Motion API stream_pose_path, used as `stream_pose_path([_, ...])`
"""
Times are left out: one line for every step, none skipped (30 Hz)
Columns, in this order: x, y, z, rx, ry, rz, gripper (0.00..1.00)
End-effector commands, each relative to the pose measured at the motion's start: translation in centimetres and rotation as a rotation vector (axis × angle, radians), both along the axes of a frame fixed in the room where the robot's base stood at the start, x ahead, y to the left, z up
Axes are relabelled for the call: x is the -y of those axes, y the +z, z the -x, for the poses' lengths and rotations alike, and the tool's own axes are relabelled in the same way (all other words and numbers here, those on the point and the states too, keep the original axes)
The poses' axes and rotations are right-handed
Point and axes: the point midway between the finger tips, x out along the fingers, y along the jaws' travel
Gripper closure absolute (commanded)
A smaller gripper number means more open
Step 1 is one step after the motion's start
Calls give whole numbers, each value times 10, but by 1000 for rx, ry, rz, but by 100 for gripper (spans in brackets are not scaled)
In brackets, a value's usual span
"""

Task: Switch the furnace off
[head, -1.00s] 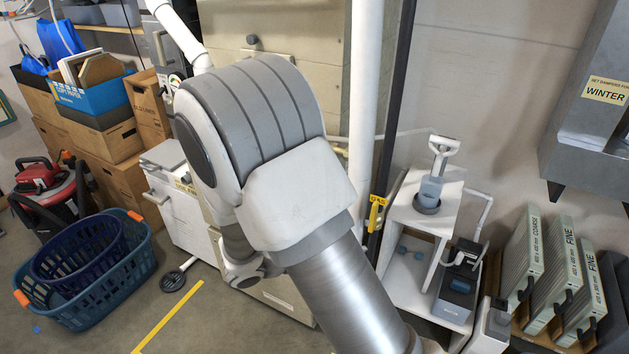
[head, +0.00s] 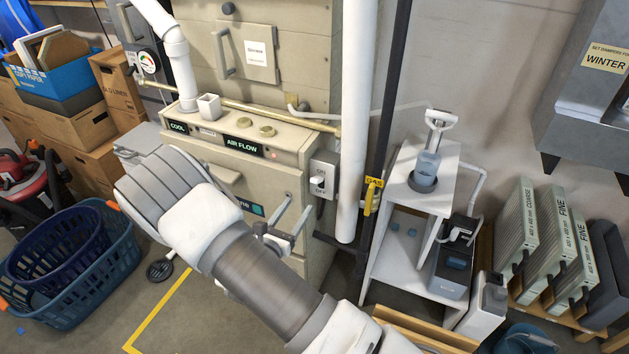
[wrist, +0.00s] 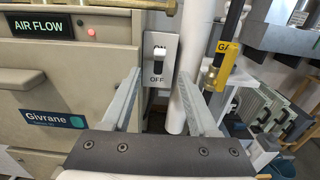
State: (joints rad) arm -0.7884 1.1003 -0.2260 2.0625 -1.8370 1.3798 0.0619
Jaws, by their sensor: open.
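The furnace (head: 250,185) is a beige cabinet with an AIR FLOW label and a Givrane plate. Its grey switch box (head: 322,175), marked ON above and OFF below, is on the right side. In the wrist view the switch (wrist: 158,60) has its white lever end up by the ON label, partly covering it. My gripper (head: 297,212) is open and empty, in front of the furnace, below and slightly left of the switch in the head view. In the wrist view the switch appears between my two fingers (wrist: 158,80), beyond their tips; I see no contact.
A white vertical pipe (head: 350,120) and a dark pipe with a yellow GAS valve handle (head: 372,196) stand just right of the switch. A white shelf unit (head: 440,165) and filters (head: 530,235) are further right. Blue baskets (head: 85,280) lie on the floor at left.

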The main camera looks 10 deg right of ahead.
Motion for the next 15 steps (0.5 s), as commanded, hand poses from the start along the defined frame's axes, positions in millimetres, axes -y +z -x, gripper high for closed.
stream_pose_path([9, 0, -10, 1, -5, 0, 40])
stream_pose_path([12, 0, -15, 2, -5, 0, 40])
stream_pose_path([18, 0, -22, 1, -5, 0, 40])
stream_pose_path([22, 0, -27, 1, -5, 0, 40])
stream_pose_path([25, 0, -33, 2, -5, -1, 40])
stream_pose_path([31, 0, -40, 3, -5, 0, 40])
stream_pose_path([35, 0, -45, 3, -5, 0, 40])
stream_pose_path([38, 0, -50, 2, -4, -1, 40])
stream_pose_path([43, 0, -57, 1, -5, -2, 40])
stream_pose_path([46, 0, -62, 2, -4, -1, 40])
stream_pose_path([49, 0, -66, 2, -4, -1, 40])
stream_pose_path([54, 0, -71, 1, -4, 0, 40])
stream_pose_path([56, 0, -75, 1, -4, -1, 40])
stream_pose_path([58, 0, -79, 1, -3, 0, 40])
stream_pose_path([61, 0, -83, 1, -3, 0, 40])
